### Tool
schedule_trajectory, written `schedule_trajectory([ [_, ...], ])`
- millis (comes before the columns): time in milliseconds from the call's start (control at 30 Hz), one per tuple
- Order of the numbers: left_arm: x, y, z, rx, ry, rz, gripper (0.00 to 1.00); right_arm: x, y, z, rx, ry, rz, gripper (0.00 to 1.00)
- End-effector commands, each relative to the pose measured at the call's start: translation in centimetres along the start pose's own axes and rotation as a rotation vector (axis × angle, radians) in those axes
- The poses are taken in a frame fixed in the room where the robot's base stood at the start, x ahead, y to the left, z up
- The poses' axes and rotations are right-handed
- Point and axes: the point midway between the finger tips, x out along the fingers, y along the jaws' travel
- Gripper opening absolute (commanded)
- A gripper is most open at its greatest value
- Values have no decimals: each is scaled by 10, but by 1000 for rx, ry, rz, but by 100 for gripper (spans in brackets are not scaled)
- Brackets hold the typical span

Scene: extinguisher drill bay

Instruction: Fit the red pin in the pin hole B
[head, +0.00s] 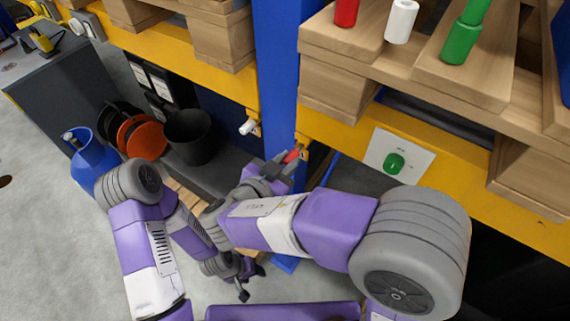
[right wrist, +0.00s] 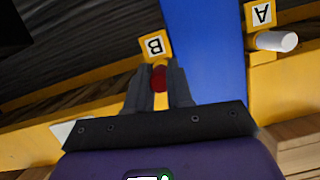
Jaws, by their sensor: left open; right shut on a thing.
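The red pin (head: 291,156) is between the fingers of my right gripper (head: 283,165), which is shut on it close to the yellow beam by the blue post. In the right wrist view the red pin (right wrist: 159,79) shows end-on between the fingertips, just below the label B (right wrist: 156,46). A small yellow bracket (head: 302,151) is right at the pin's far end; the pin hole B itself is hidden, and I cannot tell whether the pin is in it. My left gripper (head: 251,281) is open and empty, low over the floor.
A white pin (head: 247,127) sticks out under label A (right wrist: 261,14), across the blue post (head: 277,70). A green knob on a white plate (head: 412,143) is on the beam at right. Red, white and green cylinders stand on the pallets above. Buckets and a blue container (head: 92,165) are at left.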

Motion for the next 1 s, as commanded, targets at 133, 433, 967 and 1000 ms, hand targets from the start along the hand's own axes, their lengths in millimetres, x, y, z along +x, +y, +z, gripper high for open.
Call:
schedule_trajectory([
  [133,3,-1,0,0,0,0,55,4,0,-1,1,0,0,0],
  [433,8,-3,0,0,0,0,55,9,0,-3,2,0,0,0],
  [967,8,-3,0,0,0,0,55,9,0,-3,0,0,0,0],
  [1000,8,-3,0,0,0,0,55,9,0,-3,0,0,0,0],
])
